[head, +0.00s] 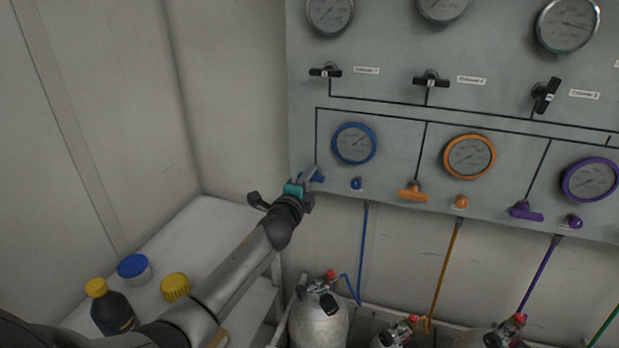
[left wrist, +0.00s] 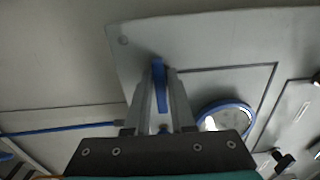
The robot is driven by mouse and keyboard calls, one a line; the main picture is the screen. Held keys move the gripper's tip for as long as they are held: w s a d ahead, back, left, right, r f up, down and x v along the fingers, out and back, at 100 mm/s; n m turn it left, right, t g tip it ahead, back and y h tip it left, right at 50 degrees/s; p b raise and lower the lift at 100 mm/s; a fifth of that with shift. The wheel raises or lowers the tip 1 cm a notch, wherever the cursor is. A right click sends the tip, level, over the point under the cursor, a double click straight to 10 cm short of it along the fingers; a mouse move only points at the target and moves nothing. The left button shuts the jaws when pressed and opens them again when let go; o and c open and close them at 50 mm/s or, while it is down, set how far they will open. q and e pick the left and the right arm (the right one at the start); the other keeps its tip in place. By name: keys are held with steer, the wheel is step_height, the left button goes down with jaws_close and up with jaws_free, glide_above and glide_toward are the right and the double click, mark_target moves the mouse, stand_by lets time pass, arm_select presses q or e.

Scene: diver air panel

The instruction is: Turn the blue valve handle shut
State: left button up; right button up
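The blue valve handle (head: 319,179) is on the lower left of the grey panel, below the blue-rimmed gauge (head: 354,144). Part of it is hidden by my left gripper in the head view. My left gripper (head: 310,174) reaches up to it from the lower left. In the left wrist view the blue handle (left wrist: 160,88) lies lengthwise between the two grey fingers (left wrist: 161,100), which are close against its sides and look shut on it. My right gripper is in neither view.
An orange handle (head: 412,192) and a purple handle (head: 525,211) sit to the right on the panel. A small blue knob (head: 356,183) is close beside the blue handle. Gas cylinders (head: 318,322) stand below. A dark bottle (head: 112,312) and two tubs stand on the left shelf.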

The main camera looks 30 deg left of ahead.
arm_select(q)
steer(key=o, duration=0.3)
steer(key=shift+s, duration=0.1)
steer(key=p+v, duration=0.1)
steer(key=v, duration=1.4)
steer(key=shift+d, duration=0.15)
